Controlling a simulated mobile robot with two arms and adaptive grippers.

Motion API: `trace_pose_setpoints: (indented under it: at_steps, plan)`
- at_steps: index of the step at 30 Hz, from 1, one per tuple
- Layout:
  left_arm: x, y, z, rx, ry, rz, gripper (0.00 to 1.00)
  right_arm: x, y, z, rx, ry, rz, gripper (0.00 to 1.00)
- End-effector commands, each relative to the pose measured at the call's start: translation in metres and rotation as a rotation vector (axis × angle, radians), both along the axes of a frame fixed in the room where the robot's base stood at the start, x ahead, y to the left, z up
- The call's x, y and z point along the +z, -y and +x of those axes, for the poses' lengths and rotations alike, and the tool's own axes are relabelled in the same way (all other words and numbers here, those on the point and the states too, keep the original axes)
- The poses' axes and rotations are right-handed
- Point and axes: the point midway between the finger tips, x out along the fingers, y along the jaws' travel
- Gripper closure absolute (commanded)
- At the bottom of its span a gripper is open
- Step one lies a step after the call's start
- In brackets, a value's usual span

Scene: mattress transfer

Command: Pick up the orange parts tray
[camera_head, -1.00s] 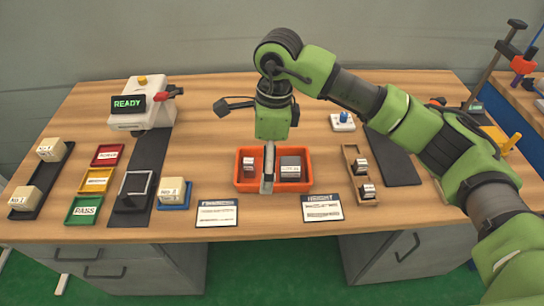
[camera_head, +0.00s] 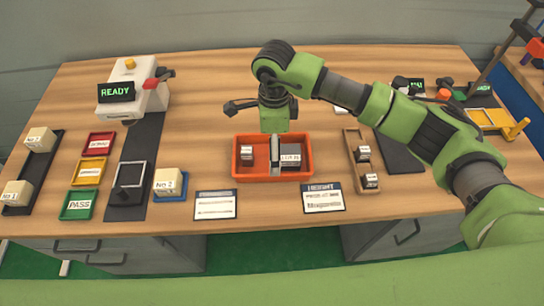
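The orange parts tray (camera_head: 306,172) sits on the wooden table at the middle. A small white-labelled block (camera_head: 246,153) lies in its left part and a grey labelled block (camera_head: 290,154) in its right part. My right gripper (camera_head: 274,160) points down over the tray's middle, its fingers reaching in between the two blocks. The fingers line up from this view, so I cannot tell whether they are apart or closed on a part of the tray. The tray appears to rest on the table. My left gripper is not in view.
A white device reading READY (camera_head: 152,97) stands at the back left. Red, yellow and green trays (camera_head: 78,205) lie left. A wooden rack (camera_head: 350,146) is close to the tray's right. Two cards (camera_head: 215,205) lie in front. My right arm spans the right side.

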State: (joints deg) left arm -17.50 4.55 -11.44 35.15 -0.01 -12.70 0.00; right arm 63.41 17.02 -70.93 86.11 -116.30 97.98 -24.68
Motion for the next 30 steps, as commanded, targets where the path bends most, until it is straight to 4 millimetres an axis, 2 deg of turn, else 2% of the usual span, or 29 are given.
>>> trace_pose_setpoints:
  at_steps: [3,5,10,18,19,22,23,30]
  plan:
    - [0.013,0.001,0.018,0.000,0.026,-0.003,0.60,-0.013,-0.002,0.000,0.000,-0.006,-0.002,0.00]
    - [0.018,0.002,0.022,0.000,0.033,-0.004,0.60,-0.023,-0.004,0.001,-0.001,-0.007,-0.001,0.00]
    - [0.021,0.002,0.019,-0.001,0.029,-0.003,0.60,-0.044,-0.004,0.002,0.000,-0.002,-0.001,0.00]
    - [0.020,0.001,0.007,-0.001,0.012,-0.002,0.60,-0.049,-0.004,0.003,0.000,0.000,0.000,0.00]
    - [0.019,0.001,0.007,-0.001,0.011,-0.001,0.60,-0.049,-0.004,0.003,0.000,0.000,0.000,0.05]
    - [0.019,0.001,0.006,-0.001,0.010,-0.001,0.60,-0.049,-0.004,0.003,0.000,0.000,0.000,0.31]
    - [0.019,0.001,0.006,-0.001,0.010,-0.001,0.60,-0.049,-0.004,0.003,0.000,0.000,0.000,0.35]
    - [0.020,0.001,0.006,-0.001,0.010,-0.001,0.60,-0.047,-0.005,0.003,0.001,0.002,0.003,0.35]
